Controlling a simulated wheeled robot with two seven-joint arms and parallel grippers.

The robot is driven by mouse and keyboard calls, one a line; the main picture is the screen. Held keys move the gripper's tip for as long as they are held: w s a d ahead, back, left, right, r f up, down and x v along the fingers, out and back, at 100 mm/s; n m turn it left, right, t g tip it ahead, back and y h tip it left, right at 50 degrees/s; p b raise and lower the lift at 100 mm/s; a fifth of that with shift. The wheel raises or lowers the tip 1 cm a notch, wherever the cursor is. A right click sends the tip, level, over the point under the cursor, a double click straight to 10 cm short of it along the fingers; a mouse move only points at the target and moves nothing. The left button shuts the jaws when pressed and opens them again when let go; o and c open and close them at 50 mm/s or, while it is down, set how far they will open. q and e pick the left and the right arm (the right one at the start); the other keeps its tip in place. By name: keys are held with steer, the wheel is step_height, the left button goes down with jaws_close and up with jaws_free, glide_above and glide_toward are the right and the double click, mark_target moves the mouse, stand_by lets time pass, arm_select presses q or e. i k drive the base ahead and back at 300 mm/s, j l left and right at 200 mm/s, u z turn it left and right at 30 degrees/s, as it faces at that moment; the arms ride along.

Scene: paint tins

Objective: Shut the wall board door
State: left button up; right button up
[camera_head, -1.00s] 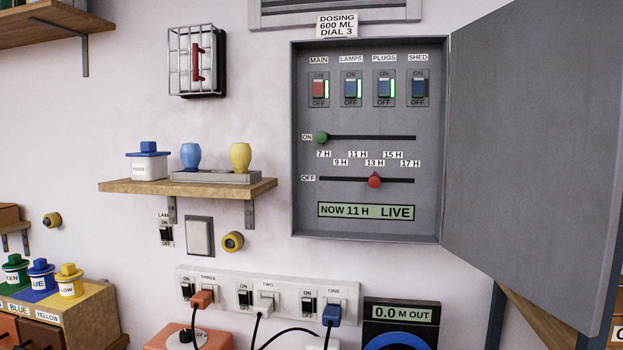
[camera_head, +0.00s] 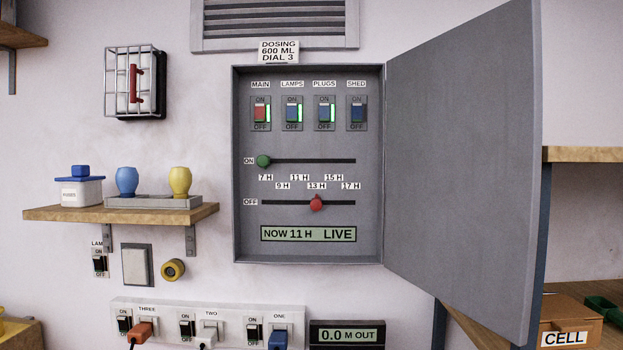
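The wall board (camera_head: 370,165) is a grey metal box on the wall at the middle of the head view. Its grey door (camera_head: 465,160) is hinged on the box's right edge and stands wide open, swung out to the right. Inside are switches labelled MAIN, LAMPS, PLUGS and SHED, a green slider knob (camera_head: 263,161) near 7 H, a red slider knob (camera_head: 316,203) near 13 H, and a display (camera_head: 308,234) reading NOW 11 H LIVE. Neither of my grippers is in view.
A shelf (camera_head: 60,214) with a white pot and blue and yellow knobs is left of the board. A socket strip (camera_head: 222,310) with plugs is below. A shelf (camera_head: 585,154) and a CELL box (camera_head: 568,318) are right of the door. A vent (camera_head: 275,20) is above.

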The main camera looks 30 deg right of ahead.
mark_target(465, 116)
steer(key=l, duration=1.35)
steer(key=i+l, duration=0.1)
steer(key=l, duration=1.25)
steer(key=l+z, duration=0.05)
